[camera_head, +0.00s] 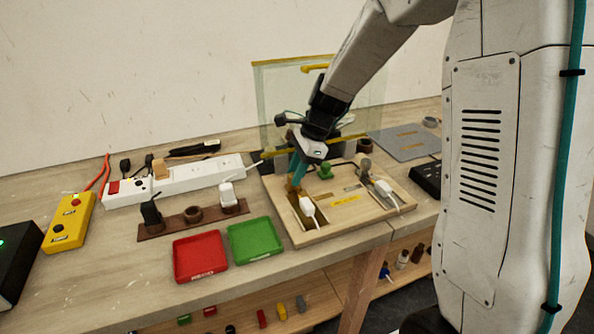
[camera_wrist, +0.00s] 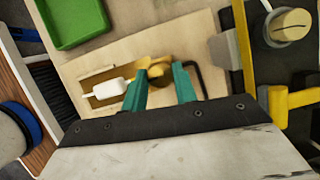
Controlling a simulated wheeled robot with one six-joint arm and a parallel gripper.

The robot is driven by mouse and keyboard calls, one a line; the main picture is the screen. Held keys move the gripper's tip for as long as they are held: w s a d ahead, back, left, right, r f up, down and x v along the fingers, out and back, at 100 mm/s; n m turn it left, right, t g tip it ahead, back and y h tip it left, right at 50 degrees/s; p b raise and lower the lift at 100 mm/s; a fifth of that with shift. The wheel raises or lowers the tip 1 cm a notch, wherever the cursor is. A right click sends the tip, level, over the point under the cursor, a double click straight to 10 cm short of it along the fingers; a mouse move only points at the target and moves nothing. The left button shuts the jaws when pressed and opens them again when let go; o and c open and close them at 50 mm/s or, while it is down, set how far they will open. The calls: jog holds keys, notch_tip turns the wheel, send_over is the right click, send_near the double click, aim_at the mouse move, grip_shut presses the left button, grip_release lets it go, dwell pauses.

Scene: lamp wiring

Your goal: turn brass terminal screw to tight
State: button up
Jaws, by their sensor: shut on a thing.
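The brass terminal screw (camera_wrist: 157,68) shows in the wrist view as a round brass head between the tips of my gripper's teal fingers. My gripper (camera_wrist: 160,80) is shut on it. In the head view my gripper (camera_head: 296,178) points down at the left part of the wooden wiring board (camera_head: 325,236), and its fingers and wrist largely hide the screw. A white plug-like connector (camera_head: 308,207) lies in a slot of the board just in front of the fingers. It also shows left of the screw in the wrist view (camera_wrist: 108,89). The screw's tightness cannot be told.
A red tray (camera_head: 200,256), a green tray (camera_head: 255,240) and a white power strip (camera_head: 190,178) are to the left. A translucent panel (camera_head: 270,90) stands behind.

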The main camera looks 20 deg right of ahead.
jog(key=shift+m+t, duration=0.3)
jog(key=shift+m, duration=0.3)
jog(key=o, duration=1)
jog(key=shift+c, duration=0.2)
jog(key=v, duration=0.7)
jog(key=shift+r, duration=0.45)
jog(key=shift+d, duration=0.1)
